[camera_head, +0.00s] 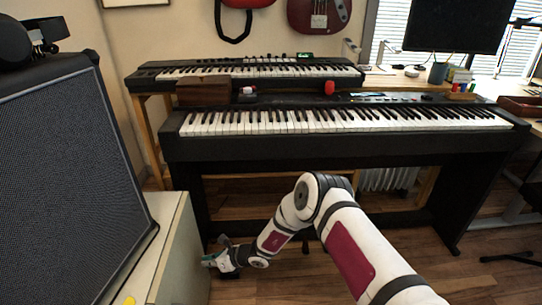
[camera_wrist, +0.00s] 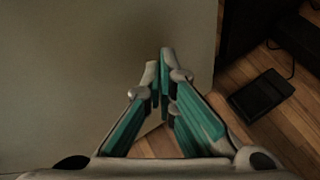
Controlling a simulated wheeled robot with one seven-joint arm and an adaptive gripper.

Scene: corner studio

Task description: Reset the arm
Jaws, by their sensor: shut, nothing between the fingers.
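My gripper (camera_head: 208,260) is at the end of my white and dark red arm, low down in front of the large piano. It is close to the right side of the pale cabinet (camera_head: 182,255); I cannot tell if they touch. In the wrist view, my gripper (camera_wrist: 159,60) has its teal-sided fingers brought together at the tips with nothing between them. The cabinet's plain side (camera_wrist: 80,70) fills the left of that view behind the fingers.
A large piano (camera_head: 340,145) spans the middle, with a smaller keyboard (camera_head: 250,72) behind it. A brown box (camera_head: 203,90) and a red object (camera_head: 329,87) stand there. A speaker (camera_head: 70,170) rises left. A black pedal (camera_wrist: 262,95) lies on the wooden floor.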

